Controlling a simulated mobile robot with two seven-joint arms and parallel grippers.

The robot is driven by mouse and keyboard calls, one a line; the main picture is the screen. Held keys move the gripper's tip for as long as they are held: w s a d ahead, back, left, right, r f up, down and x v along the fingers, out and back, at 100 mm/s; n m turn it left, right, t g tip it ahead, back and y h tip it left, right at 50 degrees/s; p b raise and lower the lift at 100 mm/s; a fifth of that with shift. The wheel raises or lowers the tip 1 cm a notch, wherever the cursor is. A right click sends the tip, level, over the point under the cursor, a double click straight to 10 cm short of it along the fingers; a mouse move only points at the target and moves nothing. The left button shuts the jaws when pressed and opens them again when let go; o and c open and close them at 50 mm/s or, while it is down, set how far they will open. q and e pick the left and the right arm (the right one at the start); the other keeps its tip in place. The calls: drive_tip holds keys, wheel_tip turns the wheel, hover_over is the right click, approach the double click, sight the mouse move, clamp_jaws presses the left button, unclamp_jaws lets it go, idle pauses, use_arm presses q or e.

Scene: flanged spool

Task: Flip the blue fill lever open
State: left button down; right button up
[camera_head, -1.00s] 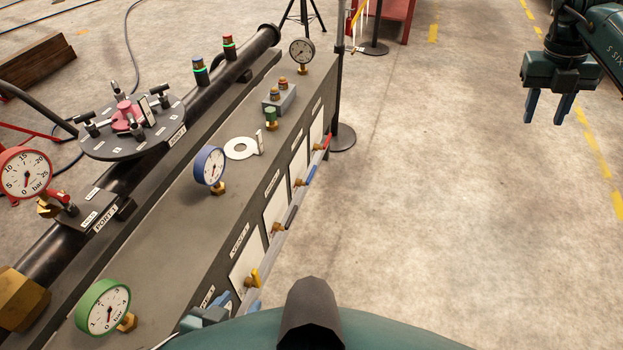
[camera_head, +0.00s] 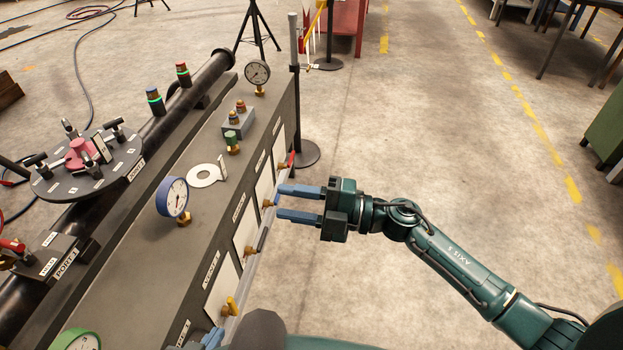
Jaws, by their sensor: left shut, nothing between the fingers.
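The blue fill lever sits on a brass fitting (camera_head: 267,203) on the right side face of the grey bench. My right gripper's fingers cover most of the lever. My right gripper (camera_head: 278,203) is open and points left. Its two blue fingers are apart, one above the other in the picture, with tips close to the fitting. I cannot tell whether they touch the lever. My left gripper (camera_head: 212,338) shows only in part at the bottom edge, near the yellow lever (camera_head: 233,306). It is shut and empty.
A red lever (camera_head: 291,159) is beyond the blue one and a dark grey lever (camera_head: 262,238) is nearer. A post (camera_head: 295,80) on a round base stands at the bench's far end. Gauges, including a blue-rimmed one (camera_head: 173,198), stand on top.

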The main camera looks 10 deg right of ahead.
drive_tip(key=s+d+f+m+t+h, duration=0.2)
drive_tip(key=s+d+f+m+h, duration=0.3)
drive_tip(key=m, duration=0.8)
drive_tip(key=s+d+f+m+t+h, duration=0.3)
drive_tip(key=s+d+f+m+h, duration=0.3)
drive_tip(key=s+f+m+h, duration=0.3)
wheel_tip(320, 180, down, 4)
drive_tip(key=s+m, duration=0.1)
drive_tip(key=m, duration=0.3)
drive_tip(key=shift+s+m+h, duration=0.3)
drive_tip(key=shift+s+m, duration=0.05)
drive_tip(key=shift+m, duration=0.05)
drive_tip(key=shift+d+r, duration=0.1)
drive_tip(key=shift+d, duration=0.05)
